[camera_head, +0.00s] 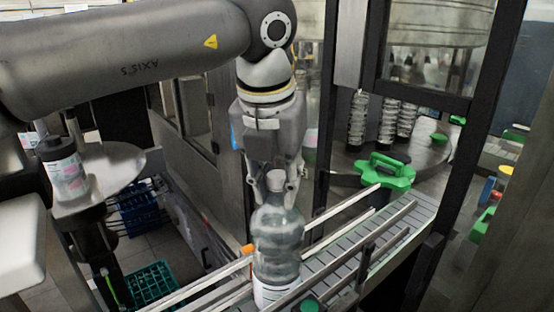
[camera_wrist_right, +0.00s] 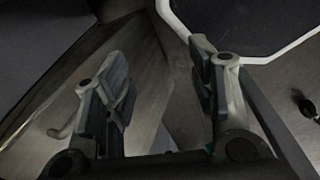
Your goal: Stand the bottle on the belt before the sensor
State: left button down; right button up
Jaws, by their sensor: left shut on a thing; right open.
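A clear bottle (camera_head: 277,240) with a pale cap and a white label stands upright at the conveyor belt (camera_head: 338,258), between its guide rails. I cannot pick out the sensor for certain.
A green star wheel (camera_head: 385,171) and dark machine posts stand behind the belt. A green crate (camera_head: 152,284) and a blue crate (camera_head: 140,217) are low on the left. Guide rails line the belt.

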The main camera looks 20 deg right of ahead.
pick_arm(q)
jog(key=shift+w+f, duration=0.15)
jog(key=shift+f, duration=0.05)
jog(key=shift+f, duration=0.15)
jog(key=c, duration=1.6)
grip_release()
jog(key=shift+f, duration=0.2)
jog(key=o, duration=0.4)
jog(key=shift+s, duration=0.2)
jog(key=shift+o, duration=0.2)
jog(key=shift+r, duration=0.15)
